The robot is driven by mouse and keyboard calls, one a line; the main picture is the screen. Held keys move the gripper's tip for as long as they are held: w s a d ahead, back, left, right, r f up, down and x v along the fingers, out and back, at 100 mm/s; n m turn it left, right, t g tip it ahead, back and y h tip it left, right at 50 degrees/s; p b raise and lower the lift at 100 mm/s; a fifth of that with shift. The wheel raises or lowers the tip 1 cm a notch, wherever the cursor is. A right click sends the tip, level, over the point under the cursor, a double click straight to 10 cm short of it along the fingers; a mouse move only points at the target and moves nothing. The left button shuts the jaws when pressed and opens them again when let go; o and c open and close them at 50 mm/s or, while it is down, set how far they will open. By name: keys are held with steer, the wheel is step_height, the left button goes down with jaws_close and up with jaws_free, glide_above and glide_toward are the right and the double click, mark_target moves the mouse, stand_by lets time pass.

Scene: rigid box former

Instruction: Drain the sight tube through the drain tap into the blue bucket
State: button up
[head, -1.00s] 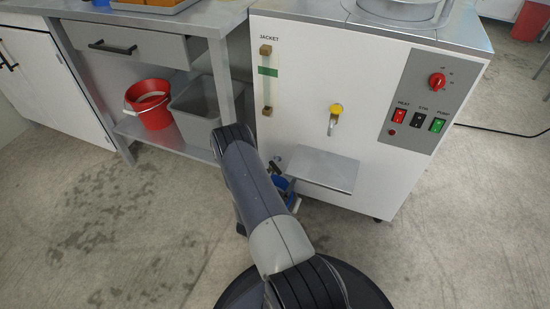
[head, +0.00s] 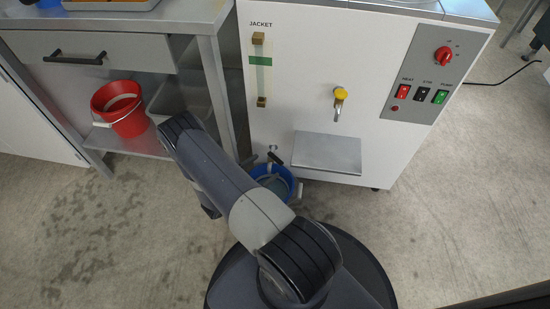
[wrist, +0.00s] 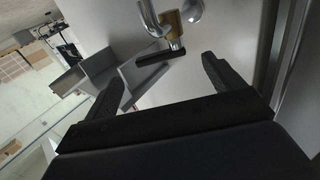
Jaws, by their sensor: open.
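The sight tube (head: 260,82), marked JACKET, runs up the white machine's front between two brass fittings, with a green band behind it. I cannot tell its liquid level. The drain tap (head: 275,157) is low on the machine, below the tube. In the wrist view the tap (wrist: 172,28) shows a brass body, a bent metal pipe and a black lever (wrist: 160,55). My gripper (wrist: 162,84) is open and empty, its fingers short of the lever and on either side of it. The blue bucket (head: 290,181) stands on the floor under the tap, partly hidden by my arm.
A metal shelf (head: 327,152) juts from the machine right of the tap, below a yellow-topped spout (head: 340,98). A control panel (head: 427,75) is at right. Floor in front is open.

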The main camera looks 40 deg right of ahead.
mark_target(274, 160)
steer(key=d, duration=0.3)
steer(key=d+b, duration=0.1)
steer(key=d, duration=0.2)
steer(key=shift+w+d, duration=0.2)
steer(key=shift+d, duration=0.15)
steer(key=c, duration=1)
steer(key=shift+n+t, duration=0.3)
steer(key=shift+t, duration=0.1)
steer(key=n+t, duration=0.2)
steer(key=d+n+t+y, duration=0.1)
steer(key=t, duration=0.2)
steer(key=shift+n+t+y+b, duration=0.3)
steer(key=shift+n, duration=0.1)
steer(key=shift+w+d+n+t+y+b, duration=0.15)
steer(key=shift+n+t+y, duration=0.5)
steer(key=shift+t, duration=0.35)
steer(key=shift+w+d+n+t+y+b, duration=0.15)
steer(key=shift+n+t+y, duration=0.4)
steer(key=shift+n+t, duration=0.35)
steer(key=shift+t, duration=0.3)
